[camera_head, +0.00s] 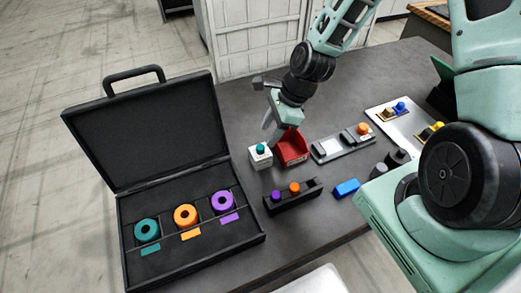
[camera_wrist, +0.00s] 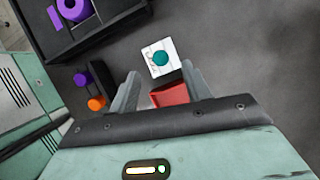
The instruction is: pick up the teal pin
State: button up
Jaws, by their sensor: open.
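The teal pin (camera_head: 261,148) stands upright on top of a white block (camera_head: 261,160) on the dark table. In the wrist view the round top of the teal pin (camera_wrist: 160,58) shows on the white block (camera_wrist: 152,71), just beyond the fingertips and roughly centred between them. My gripper (camera_head: 273,132) is open and empty, with its fingers pointing down close to the pin in the head view. The spread fingers also show in the wrist view (camera_wrist: 160,72). The pin's lower part is hidden.
A red bin (camera_head: 291,150) sits right beside the white block. A black rack (camera_head: 292,197) with a purple pin (camera_head: 276,196) and an orange pin (camera_head: 294,188) stands in front. An open black case (camera_head: 190,250) with coloured rings lies left. A blue block (camera_head: 346,188) lies right.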

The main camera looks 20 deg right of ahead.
aim_at(261, 147)
jog(key=shift+p+x, duration=1.15)
jog(key=shift+x, duration=1.7)
jog(key=shift+d, duration=0.15)
grip_shut()
